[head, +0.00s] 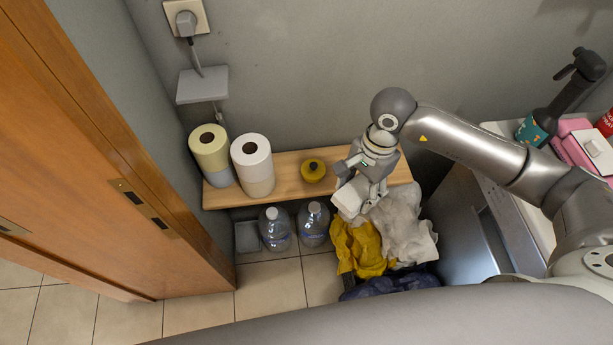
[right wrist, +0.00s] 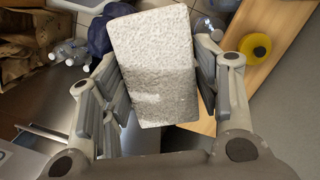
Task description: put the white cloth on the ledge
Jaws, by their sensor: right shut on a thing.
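The white cloth (head: 349,199) is a folded, pale rectangular pad. My right gripper (head: 358,186) is shut on it and holds it by the front right of the wooden ledge. The right wrist view shows the cloth (right wrist: 152,60) as a speckled grey-white block between the fingers of my gripper (right wrist: 155,90). The wooden ledge (head: 286,172) runs along the wall, and its edge also shows in the wrist view (right wrist: 275,55). I cannot tell whether the cloth touches the ledge. My left gripper is not in view.
On the ledge stand two paper rolls (head: 251,160) at left and a yellow round object (head: 313,170). Two bottles (head: 274,228) stand below it. Yellow (head: 362,247), white (head: 405,224) and dark blue bags lie at lower right. The ledge is bare near the yellow object.

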